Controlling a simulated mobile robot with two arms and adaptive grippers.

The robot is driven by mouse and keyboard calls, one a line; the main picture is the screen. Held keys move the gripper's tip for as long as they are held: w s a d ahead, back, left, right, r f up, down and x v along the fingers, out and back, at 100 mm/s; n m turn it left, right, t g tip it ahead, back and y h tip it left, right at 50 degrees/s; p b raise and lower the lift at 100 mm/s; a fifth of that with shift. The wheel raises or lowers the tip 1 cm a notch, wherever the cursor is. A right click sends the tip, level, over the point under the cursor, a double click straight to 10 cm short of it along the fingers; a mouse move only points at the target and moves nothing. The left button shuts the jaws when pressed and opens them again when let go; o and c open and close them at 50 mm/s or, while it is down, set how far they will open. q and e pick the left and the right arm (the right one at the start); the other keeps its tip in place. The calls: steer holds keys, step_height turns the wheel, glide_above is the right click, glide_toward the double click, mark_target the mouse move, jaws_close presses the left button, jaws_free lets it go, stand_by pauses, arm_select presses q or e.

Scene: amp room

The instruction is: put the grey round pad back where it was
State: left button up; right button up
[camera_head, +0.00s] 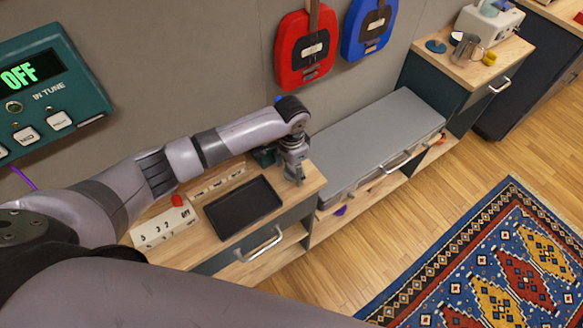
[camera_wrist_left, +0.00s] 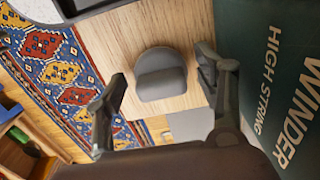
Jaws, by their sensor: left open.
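The grey round pad (camera_wrist_left: 160,72) shows in the left wrist view, with a raised block across its lower half. It lies on the light wooden top (camera_wrist_left: 176,25) of a cabinet. My left gripper (camera_wrist_left: 161,75) is open, with one finger on each side of the pad in this view; I see no clear contact. In the head view my left gripper (camera_head: 295,172) points down at the right end of the wooden cabinet top (camera_head: 310,181), and I cannot make out the pad there. My right gripper is not in view.
A teal winder box (camera_wrist_left: 285,75) stands close beside the gripper. A black tray (camera_head: 243,207) and a pale numbered box (camera_head: 165,227) with a red knob (camera_head: 177,200) share the cabinet top. Two guitars (camera_head: 304,48) hang on the wall.

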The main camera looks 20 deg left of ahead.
arm_select(q)
steer(key=shift+r, duration=0.1)
step_height(320, 180, up, 12)
steer(key=b, duration=0.1)
stand_by(0.4)
